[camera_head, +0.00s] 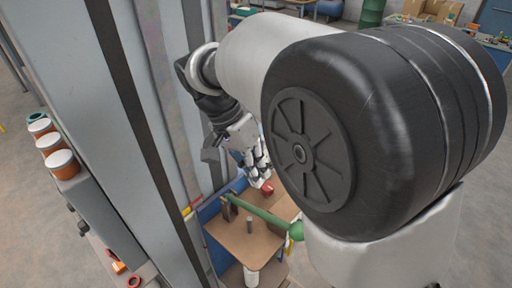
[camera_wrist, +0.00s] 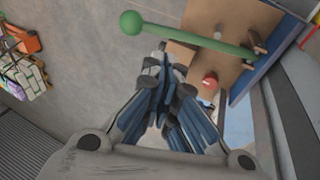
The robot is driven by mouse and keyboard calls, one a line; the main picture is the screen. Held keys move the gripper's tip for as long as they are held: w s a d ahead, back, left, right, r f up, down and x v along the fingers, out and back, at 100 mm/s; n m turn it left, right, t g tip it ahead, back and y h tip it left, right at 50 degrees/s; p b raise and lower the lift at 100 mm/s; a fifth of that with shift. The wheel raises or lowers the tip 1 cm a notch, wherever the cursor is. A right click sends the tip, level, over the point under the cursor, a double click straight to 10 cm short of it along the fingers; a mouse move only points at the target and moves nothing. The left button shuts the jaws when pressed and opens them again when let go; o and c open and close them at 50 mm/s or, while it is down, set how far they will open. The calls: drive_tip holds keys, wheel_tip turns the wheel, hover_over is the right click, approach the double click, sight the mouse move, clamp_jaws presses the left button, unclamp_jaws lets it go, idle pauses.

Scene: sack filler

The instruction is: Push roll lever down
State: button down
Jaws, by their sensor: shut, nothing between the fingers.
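A green lever with a round ball at its end (camera_head: 266,214) lies across a brown board in the head view, its ball toward the right. In the wrist view the same lever (camera_wrist: 190,37) crosses the top, ball at the left, its other end by a dark bracket at the right. My gripper (camera_head: 257,178) is shut and empty, pointing down near the lever in the head view. In the wrist view its fingertips (camera_wrist: 164,68) are just below the lever's bar; I cannot tell whether they touch it.
The brown board (camera_head: 232,237) has a small post (camera_head: 249,225) and a red knob (camera_head: 268,188). Open floor (camera_wrist: 75,110) shows left in the wrist view.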

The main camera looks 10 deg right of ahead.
idle(0.3)
drive_tip(key=shift+s, duration=0.1)
drive_tip(key=x, duration=1.4)
drive_tip(key=shift+p, duration=0.35)
wheel_tip(320, 180, down, 15)
drive_tip(key=s+d+t+y+b, duration=0.1)
drive_tip(key=s+t+y+b, duration=0.1)
drive_tip(key=b, duration=1.7)
drive_tip(key=shift+s+d+f+t, duration=0.15)
drive_tip(key=shift+s+d+t, duration=0.15)
drive_tip(key=shift+t, duration=0.4)
